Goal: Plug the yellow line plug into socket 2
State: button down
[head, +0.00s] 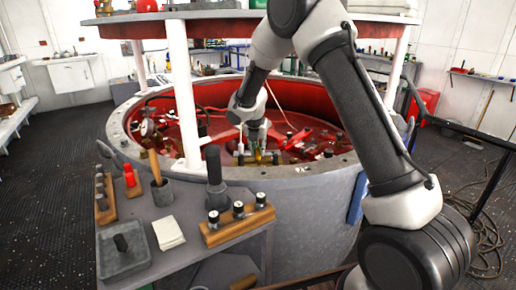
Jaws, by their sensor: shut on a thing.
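My arm reaches over the rim of a round grey tank (290,180) with a red interior. My gripper (259,151) points down inside the tank, near its front wall. It is shut on a small yellow thing, apparently the yellow line plug (258,157), which is mostly hidden by the fingers. Red fittings (300,143) and small dark and pale parts lie around the gripper. I cannot make out socket 2 or any socket number at this size. I cannot tell whether the plug touches anything below it.
White posts (184,95) carry a round upper deck (215,22) above the tank. A grey side bench (187,205) in front holds a wooden block (238,225) with black-topped pieces, a tray (124,262), a cup (162,193) and a white pad (168,232). Black railing stands at right.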

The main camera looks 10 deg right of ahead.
jog(key=shift+f, duration=1.3)
dwell(0.7)
jog(key=c, duration=1.2)
grip_release()
jog(key=v, duration=1.2)
